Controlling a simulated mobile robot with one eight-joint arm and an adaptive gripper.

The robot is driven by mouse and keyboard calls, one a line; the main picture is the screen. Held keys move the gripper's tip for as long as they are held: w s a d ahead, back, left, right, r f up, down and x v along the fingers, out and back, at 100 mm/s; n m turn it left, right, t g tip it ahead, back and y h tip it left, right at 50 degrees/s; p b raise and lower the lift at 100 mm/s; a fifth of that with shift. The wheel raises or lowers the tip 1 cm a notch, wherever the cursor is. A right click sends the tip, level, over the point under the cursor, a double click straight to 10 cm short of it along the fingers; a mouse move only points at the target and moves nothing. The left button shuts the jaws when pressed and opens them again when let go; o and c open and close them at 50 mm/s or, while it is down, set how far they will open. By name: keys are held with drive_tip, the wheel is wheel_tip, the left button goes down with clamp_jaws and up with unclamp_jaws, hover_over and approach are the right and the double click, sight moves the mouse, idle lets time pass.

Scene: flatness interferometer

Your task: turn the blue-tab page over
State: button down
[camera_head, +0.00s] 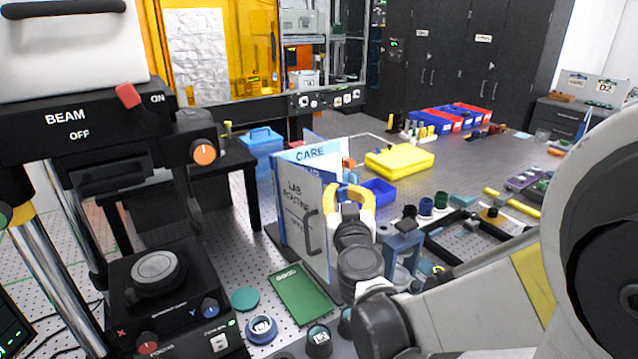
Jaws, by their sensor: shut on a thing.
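A standing page set shows in the head view, with a grey front panel (303,215) lettered "LAB ROUTINE" and fitted with a dark handle. Behind it stand blue-and-white pages (311,153), the top one lettered "CARE", fanned apart at the top. My gripper (345,190), with yellow fingers on a dark wrist, is at the right edge of the pages. It is shut on a page there, which I take to be the blue-tab page. The fingers and the front panel hide the tab and the exact grip.
A black beam instrument (75,130) with knobs stands close on the left. A green board (300,295) lies in front of the pages. A blue tray (378,191) and a yellow case (399,161) lie behind my gripper. My arm fills the lower right.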

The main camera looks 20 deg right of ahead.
drive_tip(key=shift+s, duration=0.1)
drive_tip(key=c, duration=1.6)
unclamp_jaws()
drive_tip(key=shift+c, duration=0.2)
drive_tip(key=shift+o, duration=0.9)
drive_tip(key=shift+s, duration=0.15)
drive_tip(key=shift+d, duration=0.1)
